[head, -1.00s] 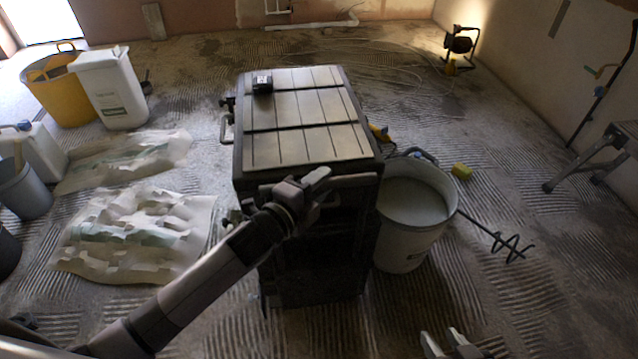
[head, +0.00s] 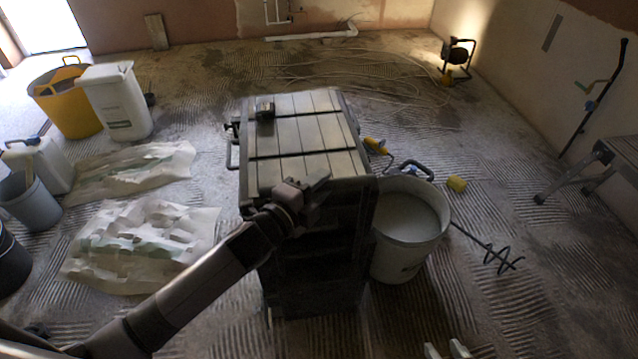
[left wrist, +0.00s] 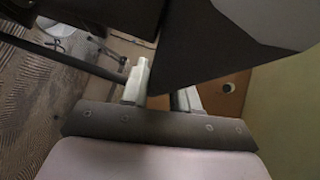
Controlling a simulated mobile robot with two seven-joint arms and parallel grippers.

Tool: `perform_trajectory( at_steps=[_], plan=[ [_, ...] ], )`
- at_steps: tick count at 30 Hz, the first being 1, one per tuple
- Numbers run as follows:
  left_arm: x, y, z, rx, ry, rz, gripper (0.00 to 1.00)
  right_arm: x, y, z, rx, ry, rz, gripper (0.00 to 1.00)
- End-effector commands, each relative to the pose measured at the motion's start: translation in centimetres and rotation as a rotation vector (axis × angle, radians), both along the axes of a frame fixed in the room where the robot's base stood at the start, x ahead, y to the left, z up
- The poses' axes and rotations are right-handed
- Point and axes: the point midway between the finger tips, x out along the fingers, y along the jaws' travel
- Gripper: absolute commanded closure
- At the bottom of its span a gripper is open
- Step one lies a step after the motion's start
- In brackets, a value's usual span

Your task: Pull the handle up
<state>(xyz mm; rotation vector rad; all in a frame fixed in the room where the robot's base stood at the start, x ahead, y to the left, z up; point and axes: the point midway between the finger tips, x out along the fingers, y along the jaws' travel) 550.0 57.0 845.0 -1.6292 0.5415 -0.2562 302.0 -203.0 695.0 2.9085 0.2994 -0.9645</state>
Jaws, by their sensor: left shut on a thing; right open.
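A dark box-shaped case (head: 305,133) with a panelled grey top stands in the middle of the head view. My left gripper (head: 316,186) is at the near top edge of the case, shut on the handle. The arm and gripper largely cover the handle in the head view. In the left wrist view, a dark bar (left wrist: 60,52), apparently the handle, runs in from the left to the fingers of my left gripper (left wrist: 163,90). A dark surface fills much of the space between and above them. My right gripper (head: 447,350) is open and empty at the bottom edge.
A white bucket (head: 410,228) stands close to the right of the case, with a mixing paddle (head: 490,252) beyond it. Crumpled sheets (head: 140,245) and tubs lie to the left. A trestle (head: 600,165) stands at right. The ridged floor in front is clear.

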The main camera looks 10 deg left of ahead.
Motion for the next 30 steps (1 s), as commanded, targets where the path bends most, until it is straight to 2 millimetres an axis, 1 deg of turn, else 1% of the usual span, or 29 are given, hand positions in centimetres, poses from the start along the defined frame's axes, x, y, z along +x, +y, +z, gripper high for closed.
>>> perform_trajectory(
  at_steps=[1,4,5,6,17,20,30],
  plan=[
    [0.1,-0.1,0.5,-0.005,-0.010,-0.002,1.00,0.0,0.0,0.0,0.000,0.000,0.000,0.57],
    [0.1,-0.1,0.6,-0.006,-0.012,-0.002,1.00,0.0,0.0,0.0,0.000,0.000,0.000,0.57],
    [0.1,-0.1,0.6,-0.006,-0.013,-0.002,0.61,0.0,0.0,0.1,0.000,0.000,0.000,0.57],
    [0.1,-0.1,0.6,-0.006,-0.013,-0.002,0.51,0.0,0.0,0.1,0.000,0.000,0.000,0.57],
    [-0.2,0.1,0.4,-0.003,-0.008,-0.001,0.51,0.0,0.0,0.1,0.001,-0.001,0.001,0.57],
    [-0.9,0.6,0.5,-0.002,-0.007,-0.001,0.51,0.0,0.0,0.2,0.001,-0.001,0.001,0.57],
    [-4.7,2.7,1.1,-0.004,-0.008,-0.001,0.51,0.0,0.1,0.3,0.001,-0.002,0.001,0.57]
  ],
)
